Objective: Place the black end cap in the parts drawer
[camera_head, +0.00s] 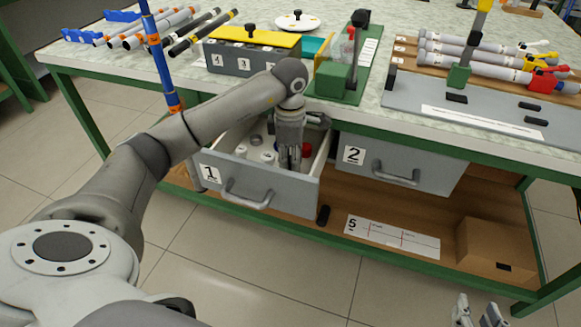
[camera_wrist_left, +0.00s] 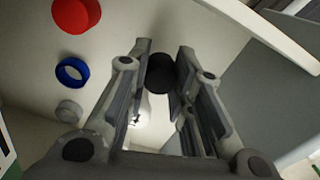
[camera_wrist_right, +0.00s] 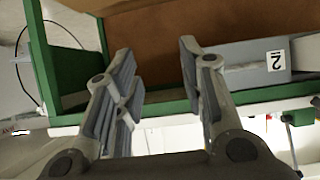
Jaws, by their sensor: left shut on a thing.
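My left gripper (camera_head: 290,166) reaches down into the open parts drawer (camera_head: 228,188), marked 1. In the left wrist view, the black end cap (camera_wrist_left: 160,74) is between the fingertips of this gripper (camera_wrist_left: 162,62), which is shut on it. The pale drawer floor lies behind the cap; I cannot tell whether they touch. In the head view the fingers hide the cap. My right gripper (camera_head: 478,313) is at the lower right, away from the bench. It is open and empty in the right wrist view (camera_wrist_right: 160,65).
The drawer also holds a red cap (camera_wrist_left: 76,14), a blue ring (camera_wrist_left: 72,71), a grey piece (camera_wrist_left: 69,108) and white pieces. Drawer 2 (camera_head: 385,168) beside it is shut. A cardboard box (camera_head: 497,250) stands on the lower shelf. A blue post (camera_head: 160,55) rises near the arm.

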